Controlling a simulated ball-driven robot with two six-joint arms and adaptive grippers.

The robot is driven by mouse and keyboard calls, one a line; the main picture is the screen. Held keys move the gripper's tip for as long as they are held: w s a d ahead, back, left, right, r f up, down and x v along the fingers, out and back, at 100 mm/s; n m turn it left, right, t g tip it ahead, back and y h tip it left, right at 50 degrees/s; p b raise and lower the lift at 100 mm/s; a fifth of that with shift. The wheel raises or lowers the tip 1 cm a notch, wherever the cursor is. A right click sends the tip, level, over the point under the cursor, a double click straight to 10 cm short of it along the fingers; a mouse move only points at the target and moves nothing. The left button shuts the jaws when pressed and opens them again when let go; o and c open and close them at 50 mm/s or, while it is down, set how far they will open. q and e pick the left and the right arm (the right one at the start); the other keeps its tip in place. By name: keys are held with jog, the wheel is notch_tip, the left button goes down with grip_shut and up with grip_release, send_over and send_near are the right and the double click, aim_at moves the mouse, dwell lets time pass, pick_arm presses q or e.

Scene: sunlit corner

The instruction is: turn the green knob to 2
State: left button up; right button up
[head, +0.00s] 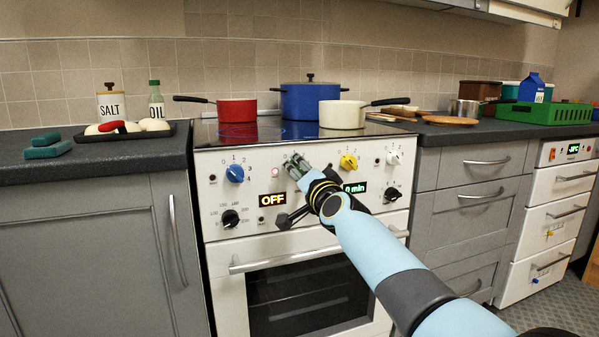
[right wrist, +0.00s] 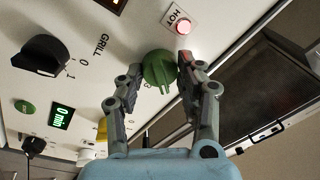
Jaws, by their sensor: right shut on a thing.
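The green knob (right wrist: 158,68) is on the white stove front in the right wrist view. My right gripper (right wrist: 160,72) has a finger on either side of it and is shut on it. A printed 3 shows beside the knob; the fingers hide other marks, and I cannot tell which number it points to. In the head view my right gripper (head: 295,166) is at the panel, between the blue knob (head: 235,173) and the yellow knob (head: 348,161), and covers the green knob. My left gripper is not in view.
A red HOT light (right wrist: 183,27) glows near the green knob. The black grill knob (right wrist: 41,61) is on the same panel. A red pot (head: 237,111), a blue pot (head: 308,102) and a cream pan (head: 342,115) stand on the hob above. The oven handle (head: 290,262) runs below.

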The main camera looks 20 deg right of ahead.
jog(key=o, duration=1.2)
jog(key=shift+c, duration=0.2)
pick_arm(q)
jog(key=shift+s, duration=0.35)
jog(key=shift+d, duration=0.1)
pick_arm(e)
jog(key=shift+s, duration=0.1)
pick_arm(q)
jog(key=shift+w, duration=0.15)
pick_arm(e)
jog(key=s+f, duration=0.1)
jog(key=s, duration=1)
jog(key=shift+s+d, duration=0.3)
jog(key=shift+s, duration=0.1)
